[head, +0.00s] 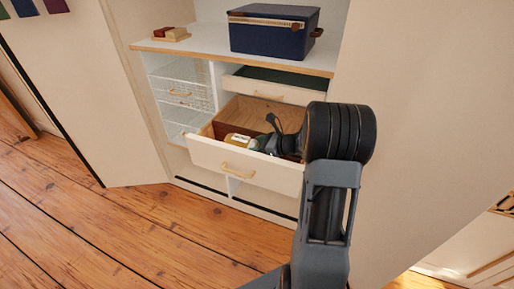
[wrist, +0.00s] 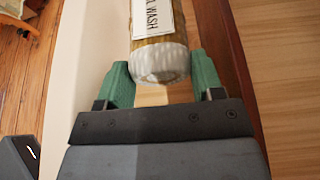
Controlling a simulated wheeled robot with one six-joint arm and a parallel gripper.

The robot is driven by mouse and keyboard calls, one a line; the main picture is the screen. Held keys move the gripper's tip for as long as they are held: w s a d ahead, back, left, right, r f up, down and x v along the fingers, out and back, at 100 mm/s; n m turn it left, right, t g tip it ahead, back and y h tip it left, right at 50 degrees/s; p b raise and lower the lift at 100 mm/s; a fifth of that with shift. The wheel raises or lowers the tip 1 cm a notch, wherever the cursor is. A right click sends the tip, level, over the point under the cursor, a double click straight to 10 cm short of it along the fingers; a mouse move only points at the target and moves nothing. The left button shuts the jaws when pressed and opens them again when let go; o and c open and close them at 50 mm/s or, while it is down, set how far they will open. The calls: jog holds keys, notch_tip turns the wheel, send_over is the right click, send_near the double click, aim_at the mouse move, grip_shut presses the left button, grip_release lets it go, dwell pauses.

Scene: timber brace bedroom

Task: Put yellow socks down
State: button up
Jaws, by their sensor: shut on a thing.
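The yellow socks (head: 237,139) are a rolled yellowish bundle inside the open drawer (head: 210,155), behind its white front. In the wrist view the socks (wrist: 160,62) show a white end and a white paper label reading "WASH", partly cut off. My gripper (wrist: 162,72) has its green fingertips on both sides of the white end and is shut on the bundle. In the head view my gripper (head: 262,143) reaches down into the drawer from the right. The underside of the socks is hidden, so I cannot tell whether they touch the drawer floor.
A dark red divider (wrist: 228,35) runs along the right of the socks. Bare wooden drawer floor (wrist: 285,90) lies beyond it. A second drawer (head: 265,88) above is partly open. A blue box (head: 272,32) stands on the cabinet top; wire baskets (head: 180,92) are at left.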

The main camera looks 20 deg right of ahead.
jog(key=shift+f, duration=0.15)
jog(key=shift+f+b, duration=0.35)
jog(key=shift+b, duration=0.05)
jog(key=shift+f, duration=0.1)
jog(key=o, duration=0.9)
jog(key=shift+o, duration=0.2)
jog(key=shift+r, duration=0.2)
jog(key=p+v, duration=0.3)
jog(key=v, duration=0.9)
jog(key=shift+r, duration=0.45)
